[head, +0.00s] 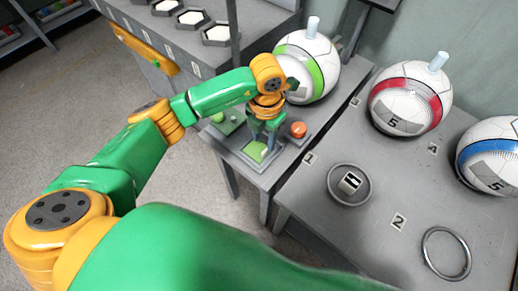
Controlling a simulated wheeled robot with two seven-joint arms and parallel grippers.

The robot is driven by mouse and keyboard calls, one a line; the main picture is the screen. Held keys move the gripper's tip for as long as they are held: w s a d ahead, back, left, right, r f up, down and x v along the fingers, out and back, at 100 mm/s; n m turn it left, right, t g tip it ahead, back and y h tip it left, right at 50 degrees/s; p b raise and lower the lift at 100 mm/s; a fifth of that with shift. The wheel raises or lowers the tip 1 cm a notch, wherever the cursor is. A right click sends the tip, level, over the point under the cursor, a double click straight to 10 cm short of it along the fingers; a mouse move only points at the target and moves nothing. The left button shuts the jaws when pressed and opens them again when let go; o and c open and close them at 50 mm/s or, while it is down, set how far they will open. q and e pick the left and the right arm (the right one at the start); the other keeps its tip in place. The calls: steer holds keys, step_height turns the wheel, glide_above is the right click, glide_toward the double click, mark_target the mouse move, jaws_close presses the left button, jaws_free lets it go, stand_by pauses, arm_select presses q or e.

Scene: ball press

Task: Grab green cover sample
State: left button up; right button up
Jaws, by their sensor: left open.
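A bright green flat piece (257,150), which looks like the green cover sample, sits on a grey stand on the small table. My left gripper (263,138) points down directly above it, with its fingers open. From this view I cannot tell whether the fingertips touch the piece. The gripper hides part of the stand. My right gripper is not in view.
An orange-red knob (298,129) stands just right of the gripper. A white ball with a green band (318,68) is close behind it. Balls with red (411,97) and blue (492,153) bands, a round dish (337,188) and a ring (428,262) are on the right table.

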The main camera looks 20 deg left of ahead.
mark_target(265, 151)
arm_select(q)
step_height(265, 151, down, 6)
steer(key=shift+w+d+p, duration=0.15)
steer(key=shift+p, duration=0.25)
jaws_close()
steer(key=shift+r, duration=0.1)
